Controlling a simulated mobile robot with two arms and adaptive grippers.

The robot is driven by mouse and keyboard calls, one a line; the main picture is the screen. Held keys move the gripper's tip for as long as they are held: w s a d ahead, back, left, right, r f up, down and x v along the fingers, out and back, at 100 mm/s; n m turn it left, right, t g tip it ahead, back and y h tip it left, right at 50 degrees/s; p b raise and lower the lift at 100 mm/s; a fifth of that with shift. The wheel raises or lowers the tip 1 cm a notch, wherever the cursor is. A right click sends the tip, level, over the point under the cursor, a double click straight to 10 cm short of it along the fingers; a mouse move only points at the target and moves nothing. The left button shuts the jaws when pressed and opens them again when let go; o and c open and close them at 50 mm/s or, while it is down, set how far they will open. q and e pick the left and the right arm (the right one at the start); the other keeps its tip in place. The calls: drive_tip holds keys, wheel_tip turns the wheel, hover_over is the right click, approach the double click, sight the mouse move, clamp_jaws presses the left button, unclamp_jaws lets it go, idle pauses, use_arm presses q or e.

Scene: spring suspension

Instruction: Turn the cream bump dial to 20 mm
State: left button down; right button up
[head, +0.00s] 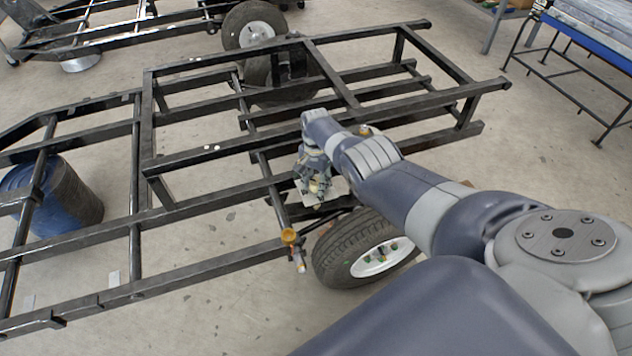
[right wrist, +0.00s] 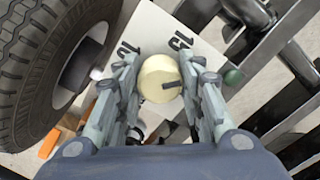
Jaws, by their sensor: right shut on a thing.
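The cream bump dial (right wrist: 160,78) is a round cream knob with a dark pointer mark that points to the right in the right wrist view. It sits on a white scale plate (right wrist: 205,52) with black numbers; 15 shows above the dial and 10 at its upper left. Other numbers are hidden, and I cannot read a 20. My right gripper (right wrist: 166,88) is shut on the dial, one finger on each side. In the head view the right gripper (head: 312,188) is beside the near wheel, with the dial not clearly visible. My left gripper is not in view.
The near wheel (head: 362,250) with its tyre stands close to the gripper. Black frame rails (head: 215,215) surround the spot. An orange-topped part (head: 288,236) is on the near rail. A blue drum (head: 60,195) stands at left. Open concrete floor lies at right.

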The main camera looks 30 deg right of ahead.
drive_tip(key=shift+m, duration=1.9)
drive_tip(key=m, duration=0.4)
drive_tip(key=shift+m, duration=1)
drive_tip(key=o, duration=1.1)
drive_tip(key=shift+c, duration=0.2)
drive_tip(key=shift+w+r, duration=0.1)
drive_tip(key=shift+r, duration=0.05)
